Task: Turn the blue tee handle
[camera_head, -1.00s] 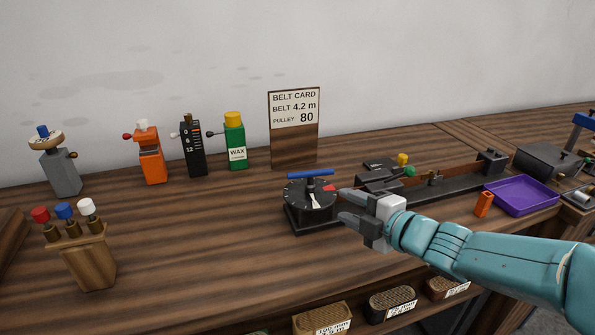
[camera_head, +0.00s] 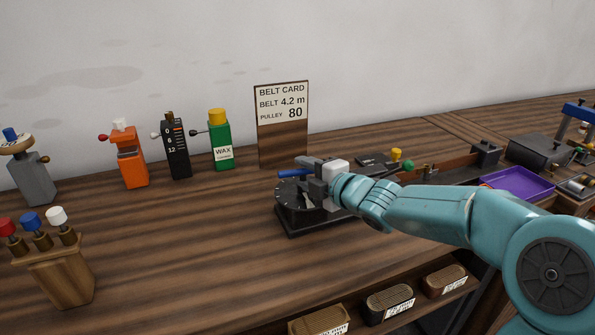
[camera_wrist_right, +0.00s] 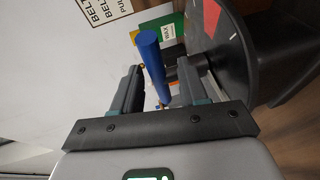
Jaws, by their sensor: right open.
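The blue tee handle (camera_head: 291,173) is a blue bar on top of a black round dial (camera_head: 291,196) with a white pointer, on a dark square base. My right gripper (camera_head: 308,172) is over the dial and covers part of the handle in the head view. In the right wrist view the handle (camera_wrist_right: 151,60) shows as a blue bar between the two open fingers of the gripper (camera_wrist_right: 158,82). I cannot tell whether either finger touches it. My left gripper is not in view.
A belt card (camera_head: 282,125) stands behind the dial. A green wax bottle (camera_head: 220,142), black device (camera_head: 176,148) and orange device (camera_head: 129,158) stand to the left. A wooden holder (camera_head: 58,276) with coloured knobs is front left. A purple tray (camera_head: 520,183) lies right.

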